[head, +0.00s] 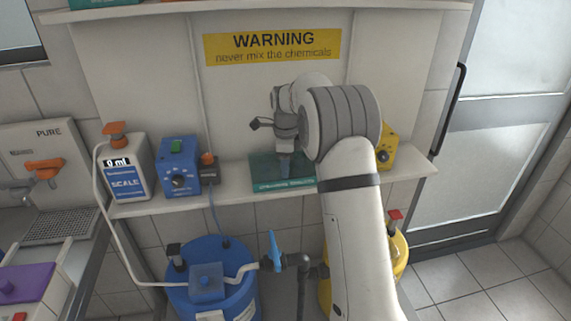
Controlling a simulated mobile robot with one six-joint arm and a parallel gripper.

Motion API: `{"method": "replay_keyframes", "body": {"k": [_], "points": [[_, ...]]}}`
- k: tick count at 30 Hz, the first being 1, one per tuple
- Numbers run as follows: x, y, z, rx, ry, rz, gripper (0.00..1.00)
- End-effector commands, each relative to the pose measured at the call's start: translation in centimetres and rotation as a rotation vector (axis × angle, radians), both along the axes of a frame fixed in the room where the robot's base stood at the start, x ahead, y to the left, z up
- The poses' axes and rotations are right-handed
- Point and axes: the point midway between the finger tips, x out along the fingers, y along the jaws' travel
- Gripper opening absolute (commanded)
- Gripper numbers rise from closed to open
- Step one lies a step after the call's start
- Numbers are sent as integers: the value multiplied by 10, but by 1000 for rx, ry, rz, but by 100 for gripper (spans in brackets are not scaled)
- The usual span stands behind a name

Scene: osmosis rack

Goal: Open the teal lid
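The teal lid (266,176) is a flat dark teal panel with small pale lettering along its front edge. It lies at the middle of the white shelf in the head view and looks closed. My gripper (285,170) points down over the lid's right part. I cannot tell whether it touches the lid. My gripper and arm hide part of the lid's right side. The fingers are small and partly blend together, so I cannot tell whether they are open or shut.
Left on the shelf (140,207) stand a blue box with a dial (180,168) and a white scale (127,172). A yellow box (387,148) is behind my arm at right. Below are a blue barrel (210,290), a yellow barrel (399,252) and a pipe with a blue valve handle (275,250).

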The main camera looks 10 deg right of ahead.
Motion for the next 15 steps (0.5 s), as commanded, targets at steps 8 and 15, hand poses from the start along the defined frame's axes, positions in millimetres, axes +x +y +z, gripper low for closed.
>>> {"method": "replay_keyframes", "body": {"k": [8,15], "points": [[0,0,0,0,0,0,21],[0,-1,1,0,0,-1,1]]}}
